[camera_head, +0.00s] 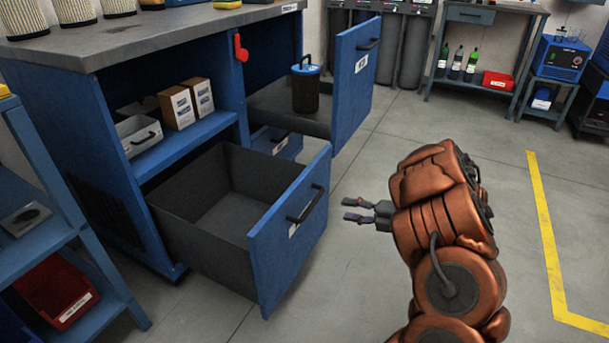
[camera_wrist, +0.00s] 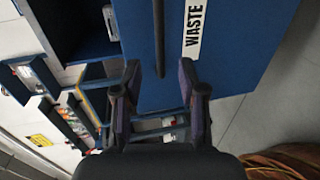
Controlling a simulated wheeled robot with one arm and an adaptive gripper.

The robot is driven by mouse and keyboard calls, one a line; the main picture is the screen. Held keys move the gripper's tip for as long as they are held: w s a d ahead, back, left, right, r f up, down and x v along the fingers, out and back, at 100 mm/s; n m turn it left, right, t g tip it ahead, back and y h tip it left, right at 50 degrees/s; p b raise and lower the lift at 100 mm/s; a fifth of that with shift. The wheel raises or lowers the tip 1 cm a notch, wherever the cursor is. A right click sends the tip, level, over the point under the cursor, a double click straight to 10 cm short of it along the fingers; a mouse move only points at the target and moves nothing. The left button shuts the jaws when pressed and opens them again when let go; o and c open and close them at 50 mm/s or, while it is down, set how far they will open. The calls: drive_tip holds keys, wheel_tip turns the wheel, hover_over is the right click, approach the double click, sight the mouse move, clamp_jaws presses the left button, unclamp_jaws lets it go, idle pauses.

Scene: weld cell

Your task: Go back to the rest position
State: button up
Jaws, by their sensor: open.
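My gripper (camera_head: 362,217) is open and empty in the head view. It is held in the air just right of the open lower drawer (camera_head: 290,235) and apart from its front. In the wrist view my gripper (camera_wrist: 158,100) shows two dark fingers spread apart. Between and beyond them is a blue front (camera_wrist: 235,40) with a dark bar handle (camera_wrist: 158,38) and a WASTE label (camera_wrist: 194,28). No object is between the fingers.
A red bin (camera_head: 58,292) is at lower left. Grey floor (camera_head: 350,285) is clear right of the drawer, with a yellow line (camera_head: 541,220).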

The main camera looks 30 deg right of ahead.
drive_tip(key=w+d+r+m+h+p, duration=0.2)
drive_tip(key=w+d+r+h+p, duration=0.15)
drive_tip(key=r, duration=0.25)
drive_tip(key=w+d+r+m+h+p, duration=0.1)
drive_tip(key=w+d+r+h+p, duration=0.1)
drive_tip(key=d+r+h+p, duration=0.3)
drive_tip(key=w+d+r+m+h+p, duration=0.1)
drive_tip(key=w+r+m+p, duration=0.15)
drive_tip(key=r, duration=0.45)
drive_tip(key=s+r+m+g+h+p, duration=0.25)
drive_tip(key=r+m+p, duration=0.2)
drive_tip(key=r, duration=0.55)
drive_tip(key=s+r+m+g+h+p, duration=0.1)
drive_tip(key=r+m+h+p, duration=0.35)
drive_tip(key=r, duration=0.55)
drive_tip(key=s+a+r+m+g+y+p, duration=0.2)
drive_tip(key=s+a+p, duration=0.4)
drive_tip(key=s+a, duration=0.5)
drive_tip(key=s+a+r+m+g+y+p, duration=0.3)
drive_tip(key=s+a, duration=0.7)
drive_tip(key=a, duration=0.4)
drive_tip(key=s+a+r+m+g+y+p, duration=0.3)
drive_tip(key=s+a+r+g+p, duration=0.3)
drive_tip(key=s+a+p, duration=0.5)
drive_tip(key=shift+s+a+r+m+g, duration=0.45)
drive_tip(key=shift+a+m, duration=0.4)
drive_tip(key=shift+a, duration=0.4)
